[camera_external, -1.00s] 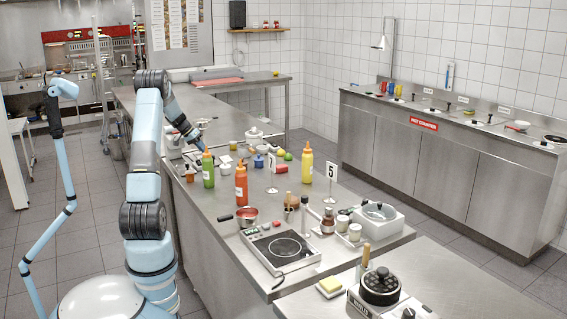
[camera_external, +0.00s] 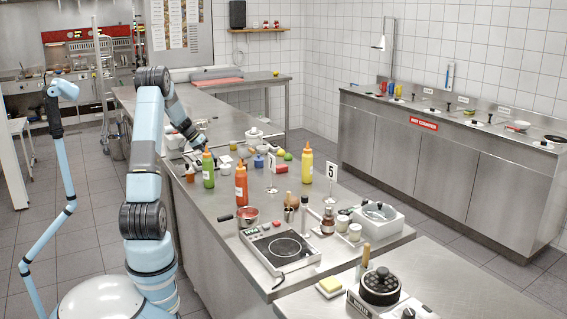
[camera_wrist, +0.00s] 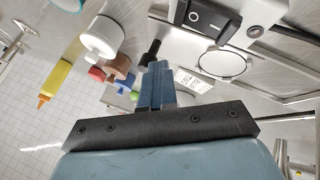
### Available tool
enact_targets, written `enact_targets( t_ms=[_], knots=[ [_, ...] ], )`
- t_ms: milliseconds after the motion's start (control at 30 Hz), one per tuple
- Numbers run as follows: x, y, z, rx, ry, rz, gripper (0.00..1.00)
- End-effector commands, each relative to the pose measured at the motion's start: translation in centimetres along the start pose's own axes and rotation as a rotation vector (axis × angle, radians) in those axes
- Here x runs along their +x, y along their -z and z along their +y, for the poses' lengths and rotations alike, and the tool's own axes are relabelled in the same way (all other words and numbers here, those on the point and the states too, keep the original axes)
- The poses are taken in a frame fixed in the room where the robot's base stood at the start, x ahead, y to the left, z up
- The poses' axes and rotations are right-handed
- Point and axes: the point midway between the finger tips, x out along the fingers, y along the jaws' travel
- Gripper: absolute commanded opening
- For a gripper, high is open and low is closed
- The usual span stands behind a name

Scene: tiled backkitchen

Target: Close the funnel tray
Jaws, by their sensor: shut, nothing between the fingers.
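My gripper (camera_wrist: 157,85) is shut and empty, its fingertips together in the wrist view. Beyond it is a pale panel with a round ring (camera_wrist: 196,64), which may be the funnel tray; I cannot tell for sure how far it stands out. A black-fronted box with a switch (camera_wrist: 208,17) lies above the ring. In the external view, my gripper (camera_external: 200,145) is low over the far left part of the steel counter, behind the green bottle. The tray is too small to make out there. Contact cannot be told.
A green bottle (camera_external: 208,170), an orange-red bottle (camera_external: 241,184) and a yellow bottle (camera_external: 306,163) stand on the counter near my arm. Small jars and coloured items crowd the counter around them. A hot plate (camera_external: 280,247) is at the near end. Bare steel shows farther back.

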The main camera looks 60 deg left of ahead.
Motion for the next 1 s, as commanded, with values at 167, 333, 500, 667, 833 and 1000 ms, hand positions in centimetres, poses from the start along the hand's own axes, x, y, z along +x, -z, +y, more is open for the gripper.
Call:
enact_targets(
  t_ms=[167, 333, 500, 667, 833, 1000],
  knots=[
    [0.2, -0.3, 0.6, 0.001, -0.004, -0.004, 0.0],
    [0.3, -0.4, 0.6, 0.001, -0.007, -0.006, 0.0],
    [0.0, -0.4, 0.7, 0.002, -0.009, -0.007, 0.0],
    [-1.9, -0.3, 0.6, 0.002, -0.005, -0.004, 0.0],
    [-5.4, -0.2, 0.4, 0.001, 0.0, 0.0, 0.0],
    [-8.8, -0.2, 0.2, 0.0, 0.003, 0.001, 0.0]
  ],
)
